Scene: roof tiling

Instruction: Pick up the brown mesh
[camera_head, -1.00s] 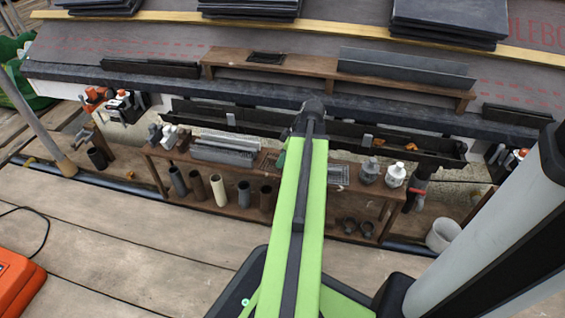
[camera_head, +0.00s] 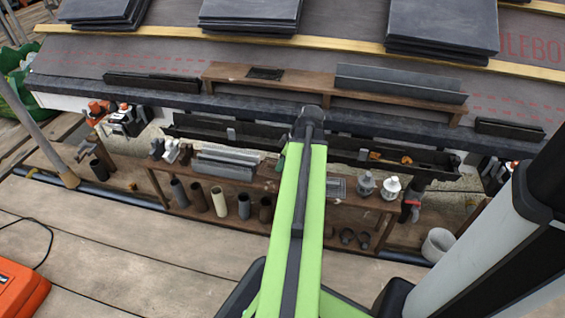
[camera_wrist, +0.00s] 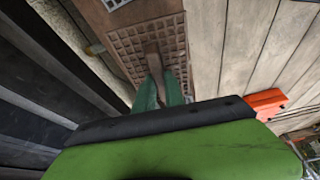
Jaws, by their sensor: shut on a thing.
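The brown mesh (camera_wrist: 128,48) is a square grid of small raised cells at the top middle of the wrist view. A brown upright part stands from it between the green fingers of my gripper (camera_wrist: 154,72). The fingers are shut on this part, and they hide some of the mesh. In the head view my green arm reaches over the low brown bench (camera_head: 150,160) and covers its middle. The gripper and the held mesh are mostly hidden behind the arm there, so the gap to the bench top cannot be told.
Grey channel pieces (camera_head: 225,165) lie on the bench left of my arm. A grey grate (camera_head: 336,188) and a white fitting (camera_head: 390,188) are to the right. Several tubes stand below. The black gutter (camera_head: 400,160) runs behind, under the roof edge. The plank floor in front is mostly clear.

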